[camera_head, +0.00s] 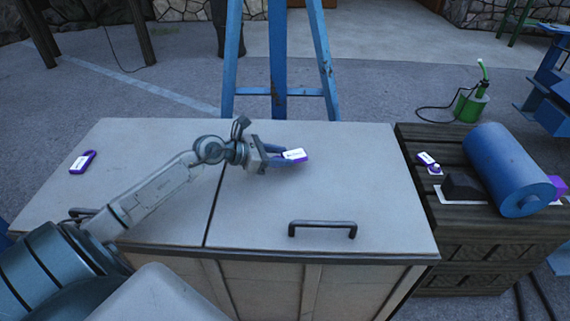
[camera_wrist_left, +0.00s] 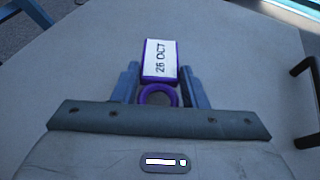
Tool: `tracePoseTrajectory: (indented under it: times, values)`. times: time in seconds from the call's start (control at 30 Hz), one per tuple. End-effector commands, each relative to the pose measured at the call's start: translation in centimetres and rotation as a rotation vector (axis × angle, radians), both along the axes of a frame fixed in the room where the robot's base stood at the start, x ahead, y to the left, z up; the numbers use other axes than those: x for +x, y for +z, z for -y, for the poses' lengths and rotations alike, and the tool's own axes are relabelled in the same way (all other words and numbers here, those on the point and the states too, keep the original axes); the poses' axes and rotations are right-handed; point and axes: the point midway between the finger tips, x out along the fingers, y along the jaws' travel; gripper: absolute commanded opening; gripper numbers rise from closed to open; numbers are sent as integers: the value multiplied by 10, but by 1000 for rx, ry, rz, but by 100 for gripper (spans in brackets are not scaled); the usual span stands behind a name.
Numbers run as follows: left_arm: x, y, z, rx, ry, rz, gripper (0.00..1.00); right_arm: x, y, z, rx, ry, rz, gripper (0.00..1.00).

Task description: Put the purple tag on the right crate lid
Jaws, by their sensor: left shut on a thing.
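My left gripper (camera_head: 276,155) is over the right crate lid (camera_head: 370,190), in its back left part. It is shut on a purple tag (camera_head: 294,155) with a white label. In the left wrist view the tag (camera_wrist_left: 160,62) reads "26 OCT", and its ring end lies between the two blue fingers (camera_wrist_left: 160,85). I cannot tell whether the tag touches the lid. A second purple tag (camera_head: 83,162) lies on the left crate lid (camera_head: 130,190). A third tag (camera_head: 428,161) lies on the dark slatted crate at the right. My right gripper is not in view.
The right lid has a dark handle (camera_head: 322,226) near its front edge; the rest of it is clear. A blue cylinder (camera_head: 505,168) and a dark block (camera_head: 462,187) rest on the dark crate (camera_head: 470,225). A blue trestle (camera_head: 278,60) stands behind the lids.

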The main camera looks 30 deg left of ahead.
Motion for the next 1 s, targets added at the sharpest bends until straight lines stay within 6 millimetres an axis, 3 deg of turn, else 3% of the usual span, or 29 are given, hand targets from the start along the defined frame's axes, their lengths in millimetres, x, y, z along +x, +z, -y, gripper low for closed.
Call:
tracePoseTrajectory:
  times: [0.17,0.47,0.87,0.9,1.0]
  values:
    - [-2,-1,15,0,1,1,17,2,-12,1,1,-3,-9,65]
    - [-2,-35,16,0,3,-1,17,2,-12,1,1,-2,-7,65]
    - [-2,-39,16,2,1,0,17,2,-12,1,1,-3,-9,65]
    - [-2,-39,15,2,1,0,41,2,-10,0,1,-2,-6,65]
    - [-2,-38,15,2,1,0,61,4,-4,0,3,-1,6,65]
